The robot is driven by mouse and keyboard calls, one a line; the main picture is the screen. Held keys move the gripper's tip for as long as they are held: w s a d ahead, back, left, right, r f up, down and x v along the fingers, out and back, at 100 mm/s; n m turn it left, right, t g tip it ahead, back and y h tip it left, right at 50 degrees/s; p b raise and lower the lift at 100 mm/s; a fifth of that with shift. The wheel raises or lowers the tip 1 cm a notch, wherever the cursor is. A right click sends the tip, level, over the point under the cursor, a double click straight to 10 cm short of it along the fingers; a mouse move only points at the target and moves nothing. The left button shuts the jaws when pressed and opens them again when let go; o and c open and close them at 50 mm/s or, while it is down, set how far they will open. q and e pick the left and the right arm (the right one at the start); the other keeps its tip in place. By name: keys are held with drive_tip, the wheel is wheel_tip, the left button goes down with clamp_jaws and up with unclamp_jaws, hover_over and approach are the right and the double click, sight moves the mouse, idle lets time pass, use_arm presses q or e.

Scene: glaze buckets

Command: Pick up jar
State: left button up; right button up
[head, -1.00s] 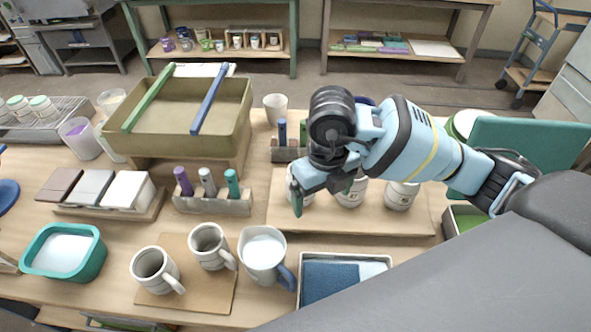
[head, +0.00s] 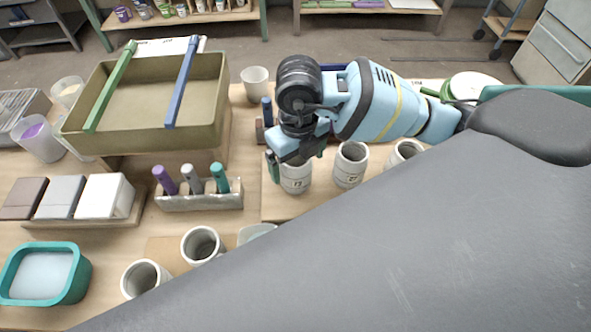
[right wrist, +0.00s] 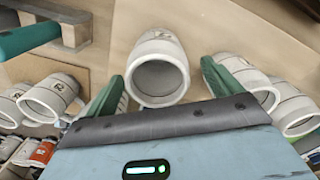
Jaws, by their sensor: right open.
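A white jar (head: 295,181) with a dark mark stands on a wooden board at the left end of a row. Two similar jars, a middle jar (head: 350,168) and a right jar (head: 402,152), stand to its right. My right gripper (head: 289,160) is at the left jar, with one green finger just left of it; the other is mostly hidden. In the right wrist view, the open jaws (right wrist: 163,72) have a jar (right wrist: 158,50) between their green fingers, with its dark mouth facing the camera. Contact cannot be told. My left gripper is out of view.
A teal, grey and purple handled tool rack (head: 200,200) stands left of the jars. An olive bin (head: 150,140) with two bars is behind it. Mugs (head: 203,244) stand in front, partly hidden by my arm. A white cup (head: 256,82) stands behind.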

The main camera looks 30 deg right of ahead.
sight(296, 164)
wheel_tip(296, 164, down, 4)
drive_tip(key=shift+w+a+f, duration=0.1)
drive_tip(key=shift+w+f, duration=0.05)
drive_tip(key=shift+f, duration=0.1)
drive_tip(key=c, duration=1.3)
drive_tip(key=shift+o, duration=0.2)
drive_tip(key=shift+r, duration=0.1)
wheel_tip(296, 164, up, 10)
